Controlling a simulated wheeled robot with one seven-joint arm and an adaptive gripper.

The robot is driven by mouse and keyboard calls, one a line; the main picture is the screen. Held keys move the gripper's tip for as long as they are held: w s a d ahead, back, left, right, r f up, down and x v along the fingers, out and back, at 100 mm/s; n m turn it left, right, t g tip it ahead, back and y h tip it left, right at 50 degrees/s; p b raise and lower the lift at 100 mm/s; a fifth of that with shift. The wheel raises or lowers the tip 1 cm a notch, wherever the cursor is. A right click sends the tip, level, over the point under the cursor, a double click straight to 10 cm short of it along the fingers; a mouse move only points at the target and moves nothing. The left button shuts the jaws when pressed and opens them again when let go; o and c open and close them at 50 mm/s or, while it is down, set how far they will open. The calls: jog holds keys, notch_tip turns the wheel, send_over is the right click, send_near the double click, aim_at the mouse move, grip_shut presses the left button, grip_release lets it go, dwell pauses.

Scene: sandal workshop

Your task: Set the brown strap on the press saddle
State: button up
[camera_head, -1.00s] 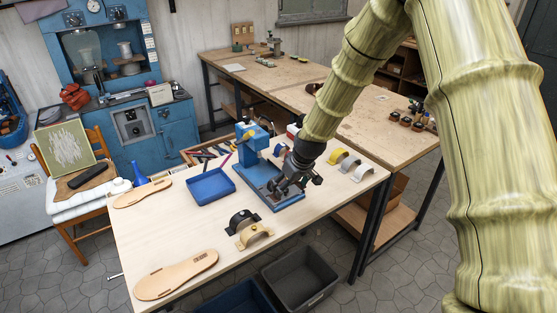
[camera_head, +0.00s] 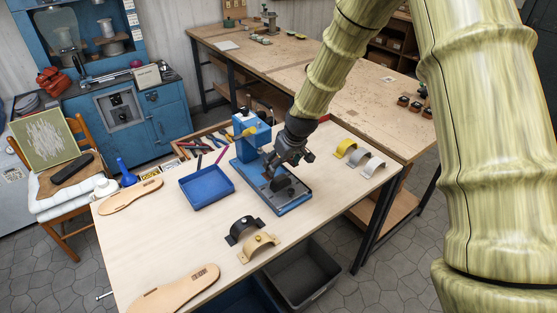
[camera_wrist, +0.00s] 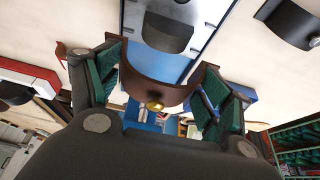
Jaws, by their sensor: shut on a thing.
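My gripper (camera_wrist: 158,95) is shut on the brown strap (camera_wrist: 160,88), a curved band with a brass stud. Its ends sit between the green-padded fingers. In the head view my gripper (camera_head: 280,160) is over the blue press (camera_head: 250,135); the strap is hard to make out there. The dark rounded press saddle (camera_head: 282,188) is below it on the press's base plate. In the wrist view the saddle (camera_wrist: 168,38) shows beyond the strap, with a gap between them in the picture. I cannot tell the height between them.
A blue tray (camera_head: 207,187) lies left of the press. A black strap (camera_head: 243,230) and a tan strap (camera_head: 259,246) stand in front. Yellow (camera_head: 346,148), grey and white straps stand to the right. Two sandal soles lie on the table (camera_head: 170,237). A grey bin (camera_head: 305,275) is below its edge.

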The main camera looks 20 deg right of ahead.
aim_at(282, 178)
jog(key=f, duration=0.1)
jog(key=f+b, duration=0.1)
jog(key=f, duration=0.1)
jog(key=shift+w+f+b, duration=0.25)
jog(key=shift+f+b, duration=0.15)
jog(key=shift+f, duration=0.25)
jog(key=shift+s+f+b, duration=0.3)
jog(key=shift+s+b, duration=0.2)
jog(key=shift+b+x, duration=0.4)
jog(key=shift+x, duration=0.7)
jog(key=shift+s+d+f, duration=0.1)
jog(key=shift+d+f, duration=0.1)
jog(key=shift+s+r, duration=0.1)
jog(key=shift+s, duration=0.1)
jog(key=shift+w+f, duration=0.1)
jog(key=shift+f, duration=0.2)
jog(key=o, duration=0.8)
